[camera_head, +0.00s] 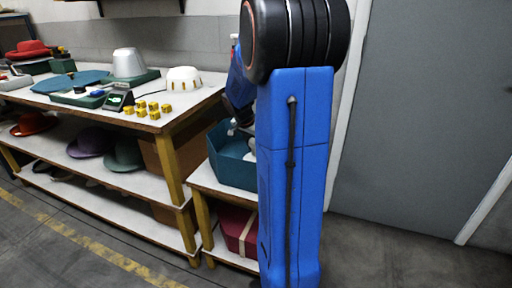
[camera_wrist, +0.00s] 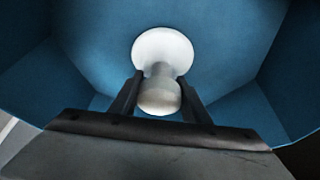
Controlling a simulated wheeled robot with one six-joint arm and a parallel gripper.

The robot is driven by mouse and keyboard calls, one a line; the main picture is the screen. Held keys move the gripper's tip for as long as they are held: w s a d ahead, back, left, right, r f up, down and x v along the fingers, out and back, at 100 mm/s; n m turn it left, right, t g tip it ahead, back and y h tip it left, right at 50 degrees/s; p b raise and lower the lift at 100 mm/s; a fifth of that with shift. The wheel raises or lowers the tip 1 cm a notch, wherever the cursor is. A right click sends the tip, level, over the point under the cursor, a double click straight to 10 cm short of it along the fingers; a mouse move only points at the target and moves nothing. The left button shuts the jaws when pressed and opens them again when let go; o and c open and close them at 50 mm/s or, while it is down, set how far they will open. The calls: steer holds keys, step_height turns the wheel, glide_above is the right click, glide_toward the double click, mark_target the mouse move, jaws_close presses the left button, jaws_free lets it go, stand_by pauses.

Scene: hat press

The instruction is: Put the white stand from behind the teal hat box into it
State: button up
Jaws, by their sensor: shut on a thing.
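The teal hat box (camera_head: 236,166) is an open, many-sided box on the lower side table, partly hidden behind my blue arm. In the wrist view its teal inside (camera_wrist: 230,50) fills most of the picture. My gripper (camera_wrist: 160,92) is shut on the white stand (camera_wrist: 163,47), with one finger on each side of its narrow neck. The stand has a round white disc at one end and a rounded knob at the other. It is within the walls of the box in the wrist view; I cannot tell whether it touches the floor of the box.
A long workbench (camera_head: 150,125) on the left carries a white hat form (camera_head: 184,79), a grey-white block (camera_head: 128,63), several yellow blocks (camera_head: 141,109) and hats. A dark red box (camera_head: 238,228) sits on the shelf under the hat box. A grey door (camera_head: 430,110) is at right.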

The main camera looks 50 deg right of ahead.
steer(key=shift+f, duration=0.1)
steer(key=o, duration=1.1)
steer(key=v, duration=1.7)
steer(key=shift+r, duration=0.25)
steer(key=s+a+f+n+t+y, duration=0.1)
steer(key=s+a+f+n, duration=0.2)
steer(key=a, duration=0.7)
steer(key=s+a+f+n+t+y, duration=0.2)
steer(key=s+a+f+n, duration=0.1)
steer(key=s+a+n, duration=0.5)
steer(key=s+a+f+n+t+y, duration=0.1)
steer(key=s+a+f+n, duration=0.2)
steer(key=s+a+n, duration=0.3)
steer(key=shift+s+a+y, duration=0.1)
steer(key=shift+s+a, duration=0.5)
steer(key=shift+a, duration=0.4)
steer(key=shift+s+a+y, duration=0.1)
steer(key=shift+s+a, duration=0.55)
steer(key=shift+a, duration=0.3)
steer(key=shift+s+a+y, duration=0.1)
steer(key=shift+s+a, duration=0.5)
steer(key=shift+a, duration=0.4)
